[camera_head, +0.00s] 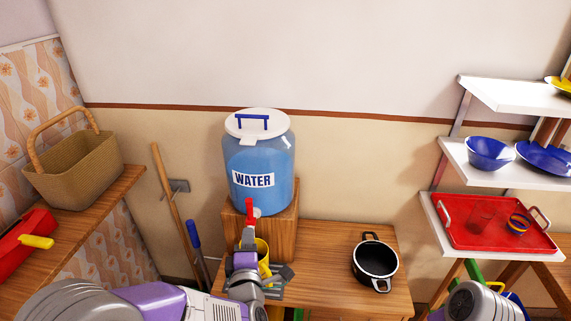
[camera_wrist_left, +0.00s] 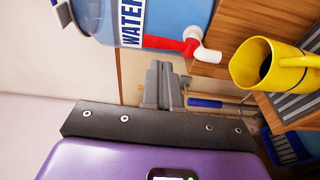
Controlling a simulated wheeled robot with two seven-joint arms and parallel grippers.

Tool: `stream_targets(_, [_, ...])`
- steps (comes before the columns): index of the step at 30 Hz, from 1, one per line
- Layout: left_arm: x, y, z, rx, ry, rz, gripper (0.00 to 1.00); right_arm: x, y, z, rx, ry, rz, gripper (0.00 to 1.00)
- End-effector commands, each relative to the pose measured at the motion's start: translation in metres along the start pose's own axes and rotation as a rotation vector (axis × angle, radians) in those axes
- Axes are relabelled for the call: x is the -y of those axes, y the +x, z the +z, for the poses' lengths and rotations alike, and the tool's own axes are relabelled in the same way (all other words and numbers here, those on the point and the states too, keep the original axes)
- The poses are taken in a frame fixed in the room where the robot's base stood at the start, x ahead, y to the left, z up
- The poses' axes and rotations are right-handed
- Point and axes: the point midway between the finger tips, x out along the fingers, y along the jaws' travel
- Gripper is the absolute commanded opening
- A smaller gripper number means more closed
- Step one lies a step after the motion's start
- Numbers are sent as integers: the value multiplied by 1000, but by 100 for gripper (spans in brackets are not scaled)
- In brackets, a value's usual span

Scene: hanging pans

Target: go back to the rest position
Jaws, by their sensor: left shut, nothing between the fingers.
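My left gripper (camera_head: 248,238) is shut and empty, just below the red tap of the water container in the head view. Its closed fingers also show in the wrist view (camera_wrist_left: 162,72), apart from the tap there. The blue container (camera_head: 258,178) labelled WATER has a white lid and stands on a wooden block. Its red tap (camera_head: 250,209) has a white spout in the wrist view (camera_wrist_left: 206,54). A yellow mug (camera_head: 262,252) is partly hidden behind my left gripper; it also shows at the right of the wrist view (camera_wrist_left: 246,64). My right gripper is out of view.
A black pot (camera_head: 375,260) stands on the wooden table (camera_head: 325,240). A shelf (camera_head: 492,178) at right holds blue dishes and a red tray (camera_head: 492,236). A wicker basket (camera_head: 75,168) and a red box (camera_head: 25,240) are on the left counter. Long-handled tools lean against the wall.

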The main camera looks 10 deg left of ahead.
Motion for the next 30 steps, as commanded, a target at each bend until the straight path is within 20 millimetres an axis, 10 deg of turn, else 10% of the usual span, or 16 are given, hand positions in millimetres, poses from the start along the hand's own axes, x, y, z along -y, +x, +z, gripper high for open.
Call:
stream_targets(5, [44, 6, 8, 54, 160, -115, 0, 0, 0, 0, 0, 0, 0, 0])
stream_targets(14, [218, -18, 20, 396, 659, -550, 0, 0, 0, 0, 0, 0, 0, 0])
stream_targets(21, [338, -98, 20, 835, 891, -836, 0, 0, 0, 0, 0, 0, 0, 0])
stream_targets(30, [401, -193, 29, 1317, 936, -936, 0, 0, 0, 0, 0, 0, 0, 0])
